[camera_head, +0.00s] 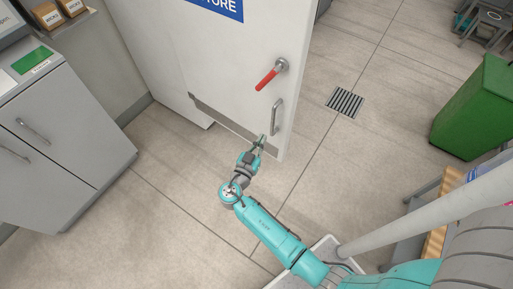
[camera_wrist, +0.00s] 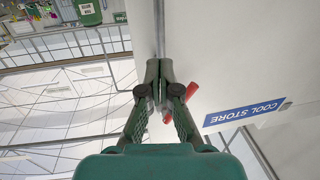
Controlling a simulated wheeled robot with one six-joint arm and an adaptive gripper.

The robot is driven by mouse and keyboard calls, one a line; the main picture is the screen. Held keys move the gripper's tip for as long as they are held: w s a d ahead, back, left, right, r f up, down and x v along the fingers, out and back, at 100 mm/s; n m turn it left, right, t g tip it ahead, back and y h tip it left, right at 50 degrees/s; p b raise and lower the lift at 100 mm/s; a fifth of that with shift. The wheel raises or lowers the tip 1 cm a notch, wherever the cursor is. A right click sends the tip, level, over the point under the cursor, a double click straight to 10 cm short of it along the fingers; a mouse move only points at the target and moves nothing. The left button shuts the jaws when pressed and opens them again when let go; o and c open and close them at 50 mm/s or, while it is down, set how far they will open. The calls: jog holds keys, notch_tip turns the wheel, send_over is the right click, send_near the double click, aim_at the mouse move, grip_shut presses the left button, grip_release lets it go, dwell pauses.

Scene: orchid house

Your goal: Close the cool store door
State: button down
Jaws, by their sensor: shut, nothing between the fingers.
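The white cool store door (camera_head: 230,70) stands open at an angle, with its free edge toward the right in the head view. It bears a blue sign, a red lever (camera_head: 266,80) and a grey pull handle (camera_head: 277,118). My gripper (camera_head: 262,140) is shut and empty, close to the door's lower part, left of and below the pull handle. In the wrist view the shut fingers (camera_wrist: 159,75) point along the door's edge, and the door face (camera_wrist: 235,60) with its "COOL STORE" sign (camera_wrist: 245,111) lies to the right. I cannot tell whether the fingertips touch the door.
A grey cabinet (camera_head: 65,145) stands at the left with cartons (camera_head: 48,14) behind it. A floor drain (camera_head: 345,102) lies right of the door. A green bin (camera_head: 478,110) and a wooden-edged bench (camera_head: 437,205) stand at the right. The tiled floor between is clear.

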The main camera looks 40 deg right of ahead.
aim_at(273, 120)
jog(key=x, duration=0.7)
jog(key=shift+w+d, duration=0.15)
jog(key=shift+d, duration=0.2)
